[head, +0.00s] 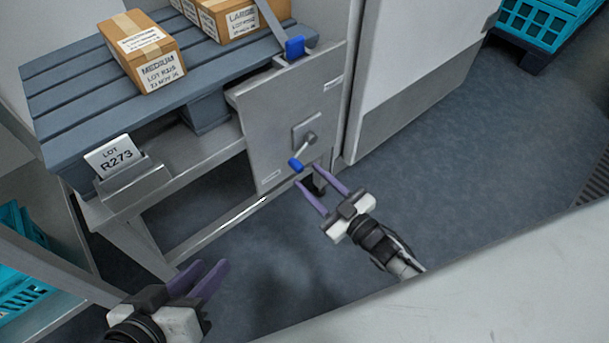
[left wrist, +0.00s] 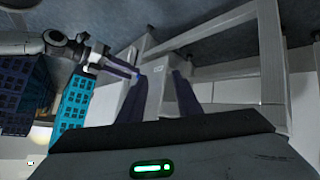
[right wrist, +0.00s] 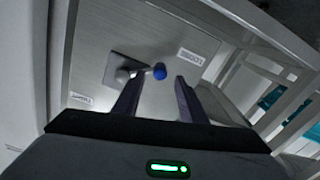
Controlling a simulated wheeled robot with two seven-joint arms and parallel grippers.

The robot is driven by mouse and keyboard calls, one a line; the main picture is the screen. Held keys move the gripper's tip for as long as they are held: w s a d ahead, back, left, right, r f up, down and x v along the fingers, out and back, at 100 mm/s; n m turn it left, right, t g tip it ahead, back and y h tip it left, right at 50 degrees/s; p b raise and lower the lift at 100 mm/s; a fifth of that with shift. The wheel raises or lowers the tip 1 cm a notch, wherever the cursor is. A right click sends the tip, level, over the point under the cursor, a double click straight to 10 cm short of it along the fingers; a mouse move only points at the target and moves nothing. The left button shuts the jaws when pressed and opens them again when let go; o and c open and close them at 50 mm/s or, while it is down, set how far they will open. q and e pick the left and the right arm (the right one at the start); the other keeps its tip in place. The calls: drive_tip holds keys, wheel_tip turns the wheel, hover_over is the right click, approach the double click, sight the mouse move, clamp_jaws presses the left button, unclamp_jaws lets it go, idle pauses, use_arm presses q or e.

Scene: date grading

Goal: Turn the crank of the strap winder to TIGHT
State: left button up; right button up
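The strap winder is a grey metal panel (head: 270,112) on the side of the stand. Its crank (head: 304,149) has a grey hub on a square plate and a blue knob (head: 295,165) pointing down and left in the head view. My right gripper (head: 323,188) is open and empty, just below the knob. In the right wrist view the knob (right wrist: 159,71) shows ahead of and between the two open fingers, apart from them. My left gripper (head: 208,277) is open and empty, low at the front left, away from the winder.
A slatted grey pallet (head: 60,97) bears cartons, including a MEDIUM carton (head: 147,52). A lot card R273 (head: 115,155) is at the stand's corner. A white cabinet (head: 405,75) stands right of the panel; the floor before it is clear.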

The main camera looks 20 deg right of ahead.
sight(301, 170)
drive_tip(key=shift+b+x, duration=0.35)
drive_tip(key=shift+x, duration=1.25)
drive_tip(key=shift+c, duration=0.4)
clamp_jaws()
